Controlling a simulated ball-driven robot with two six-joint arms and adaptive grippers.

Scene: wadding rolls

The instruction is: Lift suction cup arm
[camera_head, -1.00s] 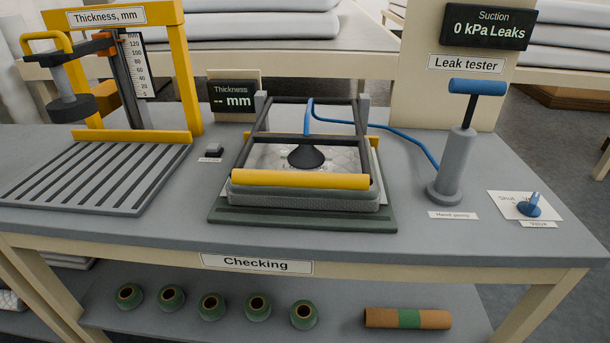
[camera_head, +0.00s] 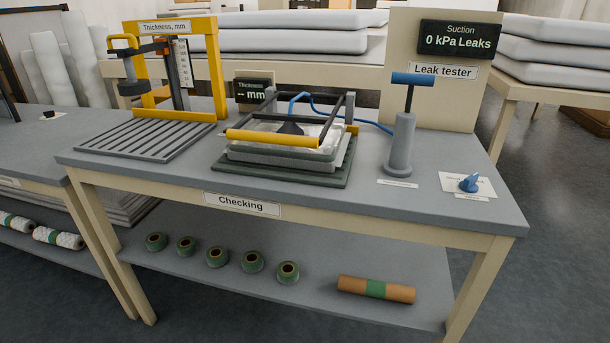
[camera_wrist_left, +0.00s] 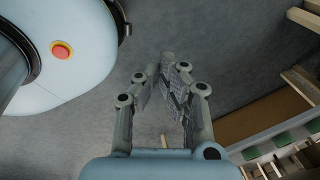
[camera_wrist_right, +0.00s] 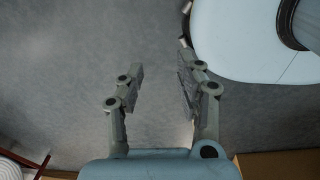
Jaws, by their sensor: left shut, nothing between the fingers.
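The suction cup arm is a dark frame with a yellow front bar (camera_head: 273,137), hinged at grey posts at the back. It lies low over a pale sheet on a grey and dark green base (camera_head: 285,175). A black suction cup (camera_head: 290,129) hangs from its crossbar and seems to rest on the sheet. A blue hose (camera_head: 350,116) runs from it to the hand pump. Neither gripper shows in the head view. In the left wrist view my left gripper (camera_wrist_left: 172,76) is shut and empty over the floor. In the right wrist view my right gripper (camera_wrist_right: 160,72) is open and empty over the floor.
The checking table (camera_head: 400,211) also bears a yellow thickness gauge (camera_head: 219,75), the hand pump (camera_head: 402,145) and a blue valve (camera_head: 469,183). The leak tester display (camera_head: 459,39) reads 0 kPa Leaks. Green rolls and a brown tube (camera_head: 350,285) lie on the lower shelf. Floor in front is clear.

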